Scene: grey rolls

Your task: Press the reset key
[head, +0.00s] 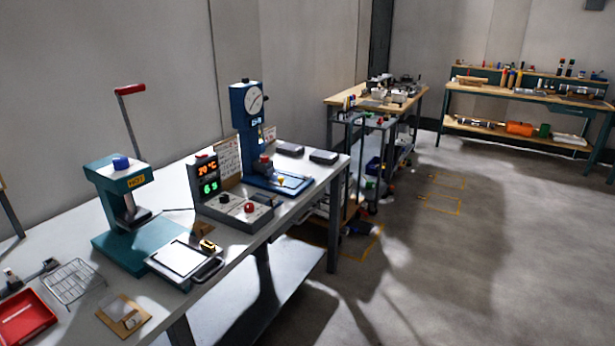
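A grey control box (235,207) stands on the long white bench. Its upright display shows orange digits above green digits. A round red button (249,208) sits on its sloped front, with a smaller dark knob or button (224,199) to its left. I cannot read any label, so I cannot tell which control is the reset key. Neither of my grippers is in view.
A teal heat press (125,238) stands left of the box, with a framed plate (183,258) in front. A blue dial-gauge stand (248,125) is behind the box. A red tray (25,318) and wire rack (73,282) lie at lower left.

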